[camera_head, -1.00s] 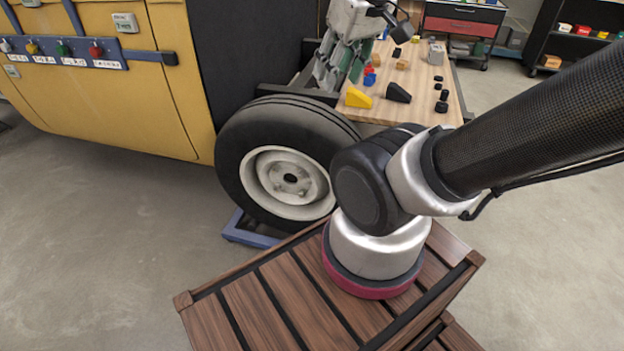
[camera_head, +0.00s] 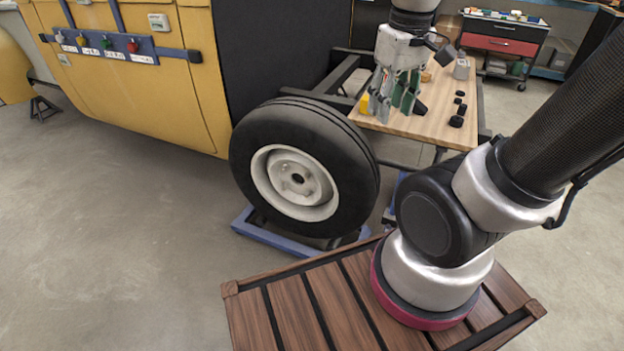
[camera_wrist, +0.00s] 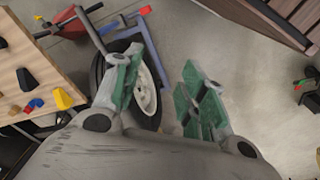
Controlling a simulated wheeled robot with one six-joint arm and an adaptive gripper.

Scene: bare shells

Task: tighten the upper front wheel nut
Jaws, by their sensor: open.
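The wheel (camera_head: 258,205) has a black tyre and a pale rim on the side of the yellow vehicle. A few small nuts (camera_head: 297,188) show on its hub around a dark centre hole; I cannot clearly tell the upper front one apart. My gripper (camera_head: 390,108) is open and empty, pointing down above the wooden table, right of and beyond the wheel. In the wrist view my gripper (camera_wrist: 160,70) has its green-padded fingers spread. The wheel (camera_wrist: 146,98) shows there, partly hidden behind the left finger, and its nuts cannot be made out.
The wooden table (camera_head: 430,125) holds a yellow wedge (camera_head: 363,104), a grey block (camera_head: 461,69) and several small black pieces. A blue stand (camera_head: 262,237) lies under the wheel. My slatted brown deck is in front. Clear floor (camera_head: 130,230) lies left of the wheel.

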